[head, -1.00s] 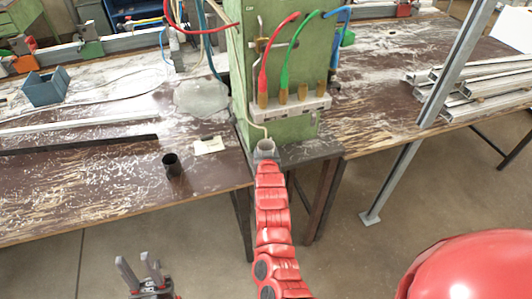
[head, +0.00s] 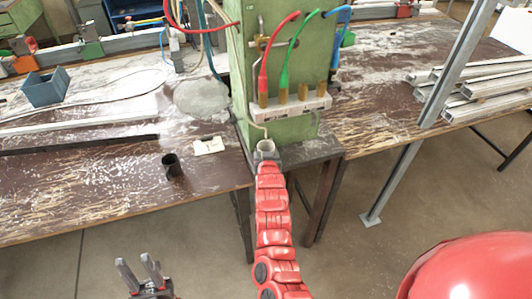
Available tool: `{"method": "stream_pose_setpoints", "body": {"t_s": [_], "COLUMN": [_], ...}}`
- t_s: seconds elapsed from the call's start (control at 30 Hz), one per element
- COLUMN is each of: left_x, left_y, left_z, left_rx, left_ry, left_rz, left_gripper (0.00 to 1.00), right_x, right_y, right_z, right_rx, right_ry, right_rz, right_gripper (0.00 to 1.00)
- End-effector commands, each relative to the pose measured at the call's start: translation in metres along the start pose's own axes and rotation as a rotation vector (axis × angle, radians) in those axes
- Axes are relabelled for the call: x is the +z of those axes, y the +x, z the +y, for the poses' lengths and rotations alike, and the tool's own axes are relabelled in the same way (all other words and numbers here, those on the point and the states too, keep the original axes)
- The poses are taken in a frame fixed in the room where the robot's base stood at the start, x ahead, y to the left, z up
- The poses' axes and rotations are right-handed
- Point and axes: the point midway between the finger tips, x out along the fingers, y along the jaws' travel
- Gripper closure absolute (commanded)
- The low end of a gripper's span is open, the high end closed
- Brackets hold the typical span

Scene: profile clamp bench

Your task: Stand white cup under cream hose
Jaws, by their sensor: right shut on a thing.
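The white cup (head: 266,146), greyish in this light, stands upright at the foot of the green cabinet, at the near edge of the bench. My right gripper (head: 266,154) is around it and shut on it; the fingers are small and partly merge with the cup. My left gripper (head: 139,274) is open and empty, low at the left, in front of the bench.
The green cabinet (head: 283,122) carries red, green and blue hoses. A dark cup (head: 171,166) and a pale card (head: 209,145) are on the bench to the left. A blue-grey box (head: 46,86) is further back. A metal post (head: 440,92) and stacked profiles (head: 480,88) are at right.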

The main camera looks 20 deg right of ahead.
Motion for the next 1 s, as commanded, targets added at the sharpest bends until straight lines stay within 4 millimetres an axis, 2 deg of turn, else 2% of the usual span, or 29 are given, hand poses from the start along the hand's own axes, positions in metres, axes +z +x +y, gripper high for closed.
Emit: {"method": "stream_pose_setpoints", "body": {"t_s": [0.5,0.53,0.7,1.0], "left_x": [0.0009,0.0009,0.0008,0.0007], "left_y": [-0.0057,-0.0056,-0.0051,-0.0037], "left_z": [0.0003,0.0003,0.0003,0.0002], "left_rx": [0.0,0.0,0.0,0.0], "left_ry": [0.0,0.0,0.0,0.0], "left_rz": [0.0,0.0,0.0,0.0], "left_gripper": [0.6,0.6,0.6,0.6], "right_x": [0.0047,0.0046,0.0042,0.0045], "right_y": [0.002,0.002,0.0018,0.0004], "right_z": [-0.0002,-0.0002,0.0,-0.0002], "right_rx": [0.0,0.0,0.0,0.0], "right_ry": [0.0,0.0,0.0,0.0], "right_rz": [0.0,0.0,0.0,0.0], "right_gripper": [0.9,0.33,0.02,0.0]}}
